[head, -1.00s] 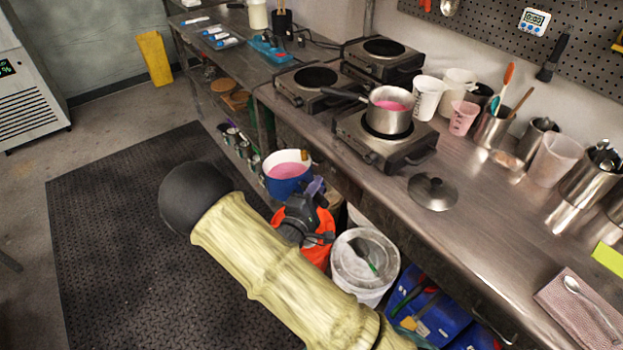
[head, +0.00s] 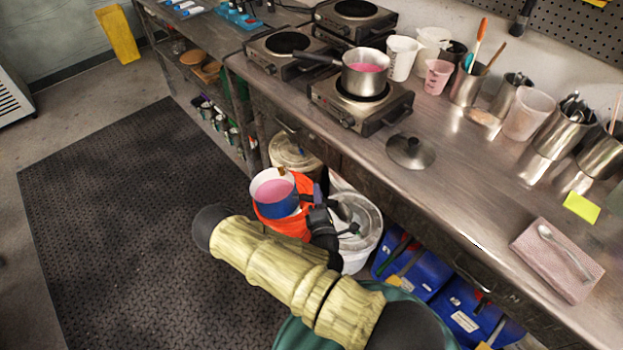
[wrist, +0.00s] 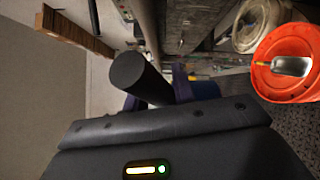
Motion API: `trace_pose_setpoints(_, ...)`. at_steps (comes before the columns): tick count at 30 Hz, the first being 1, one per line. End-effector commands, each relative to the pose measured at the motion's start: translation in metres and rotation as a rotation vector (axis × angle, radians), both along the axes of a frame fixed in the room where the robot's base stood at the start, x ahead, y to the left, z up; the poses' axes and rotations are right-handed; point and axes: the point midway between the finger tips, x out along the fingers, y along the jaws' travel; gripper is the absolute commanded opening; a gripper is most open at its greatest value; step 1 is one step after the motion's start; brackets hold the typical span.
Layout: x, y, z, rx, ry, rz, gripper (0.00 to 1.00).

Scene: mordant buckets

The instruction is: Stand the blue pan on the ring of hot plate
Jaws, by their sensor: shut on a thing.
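The blue pan (head: 276,201) is white inside and holds pink liquid. In the head view it hangs roughly level, below bench height, in front of the bench and over an orange bucket. My gripper (head: 311,198) is shut on its handle side, at the pan's right; the grip itself is partly hidden. In the wrist view a black bar (wrist: 140,78) sticks up past the gripper body, with dark blue shapes beside it. A hot plate (head: 287,44) at the left and one at the back (head: 358,10) have bare black rings. The front hot plate (head: 345,116) carries a steel saucepan (head: 364,78).
The bench edge and drawers lie between the pan and the hot plates. Cups and jars (head: 467,90) line the wall. A lid (head: 410,151) lies right of the front plate. An orange bucket (head: 262,222), a white tub (head: 360,250) and blue bins (head: 412,270) stand below.

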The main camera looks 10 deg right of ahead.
Motion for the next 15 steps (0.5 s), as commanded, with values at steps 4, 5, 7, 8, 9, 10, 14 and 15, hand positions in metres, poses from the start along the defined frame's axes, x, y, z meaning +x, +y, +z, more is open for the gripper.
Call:
trace_pose_setpoints(4,-0.01,-0.011,-0.02,-0.002,-0.003,0.043,0.0)
trace_pose_setpoints(5,-0.012,-0.013,-0.024,-0.002,-0.003,0.05,0.0)
trace_pose_setpoints(7,-0.015,-0.016,-0.031,0.0,-0.005,0.064,0.0)
trace_pose_setpoints(8,-0.016,-0.017,-0.033,0.0,-0.005,0.067,0.0)
trace_pose_setpoints(9,-0.018,-0.019,-0.035,0.0,-0.005,0.071,0.0)
trace_pose_setpoints(10,-0.019,-0.019,-0.036,0.0,-0.005,0.073,0.0)
trace_pose_setpoints(14,-0.02,-0.02,-0.038,0.002,-0.008,0.078,0.0)
trace_pose_setpoints(15,-0.02,-0.02,-0.038,0.003,-0.009,0.078,0.0)
